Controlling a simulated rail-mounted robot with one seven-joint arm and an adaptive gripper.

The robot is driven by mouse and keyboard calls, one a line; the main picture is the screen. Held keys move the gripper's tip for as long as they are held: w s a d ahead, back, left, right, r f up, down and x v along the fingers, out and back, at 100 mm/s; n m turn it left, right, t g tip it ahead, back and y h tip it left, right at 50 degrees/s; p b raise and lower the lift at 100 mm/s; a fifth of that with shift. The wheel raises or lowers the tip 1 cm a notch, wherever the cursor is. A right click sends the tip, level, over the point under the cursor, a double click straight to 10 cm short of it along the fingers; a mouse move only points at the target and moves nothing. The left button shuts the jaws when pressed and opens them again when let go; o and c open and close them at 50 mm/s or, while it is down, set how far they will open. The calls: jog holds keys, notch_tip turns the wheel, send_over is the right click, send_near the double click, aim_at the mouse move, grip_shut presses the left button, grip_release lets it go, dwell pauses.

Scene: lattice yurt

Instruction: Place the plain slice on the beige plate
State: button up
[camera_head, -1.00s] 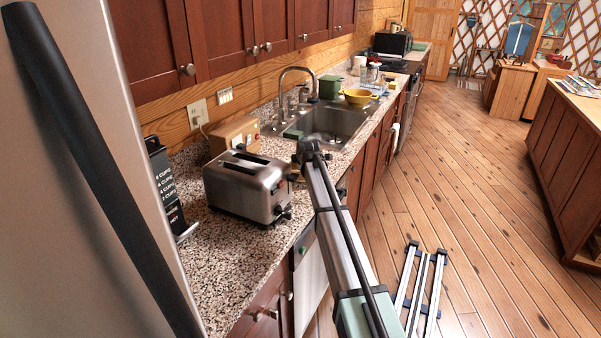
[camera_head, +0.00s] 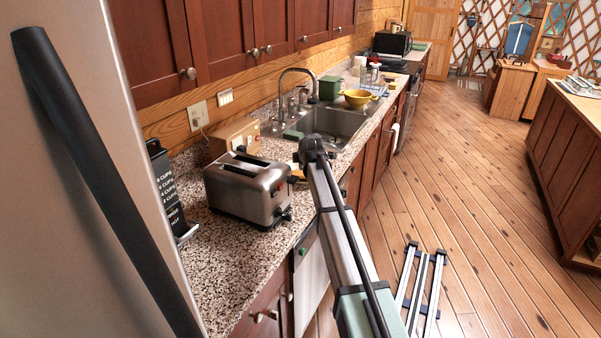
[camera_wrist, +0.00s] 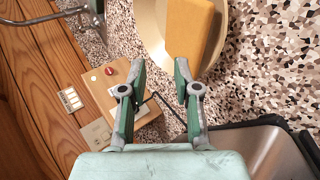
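My gripper (camera_wrist: 160,66) is open and empty in the wrist view, its two green-grey fingers apart. Just past the fingertips, a round beige plate (camera_wrist: 150,30) rests on the speckled counter. A thick tan-orange block (camera_wrist: 213,32), perhaps a slice, lies over the plate. I cannot tell which is the plain slice. In the head view my arm hides the gripper and most of this spot.
A steel toaster (camera_head: 248,190) stands beside the arm's end; its edge also shows in the wrist view (camera_wrist: 262,148). Behind it is a wooden box with a red button (camera_wrist: 125,88). The sink (camera_head: 335,122), faucet (camera_head: 300,72) and yellow bowl (camera_head: 357,98) are farther along. Bare counter (camera_head: 225,255) lies in front.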

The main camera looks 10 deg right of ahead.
jog(key=shift+v, duration=0.8)
jog(key=shift+r, duration=0.15)
notch_tip(320, 180, up, 8)
jog(key=s+p, duration=0.2)
jog(key=p, duration=0.1)
jog(key=s+d+f+m+g, duration=0.2)
jog(key=s+f+m+g, duration=0.1)
jog(key=s+f, duration=1.05)
jog(key=s+d+f+m+g+h, duration=0.1)
jog(key=s+d+f+m+g, duration=0.2)
jog(key=s+f, duration=1.05)
jog(key=s+f+m+g, duration=0.35)
jog(key=s+f, duration=0.55)
jog(key=f, duration=0.9)
jog(key=s+f+m+g, duration=0.2)
jog(key=s+f+m, duration=0.1)
jog(key=s, duration=1)
jog(key=s+f+m+g+b, duration=0.1)
jog(key=s+f+m+g, duration=0.2)
jog(key=s, duration=1.1)
jog(key=s+f+m+g+b, duration=0.1)
jog(key=s+f, duration=0.6)
jog(key=s, duration=0.7)
jog(key=shift+f+m+g+y, duration=0.2)
jog(key=shift+m+g+y, duration=0.1)
jog(key=shift+m+g, duration=0.5)
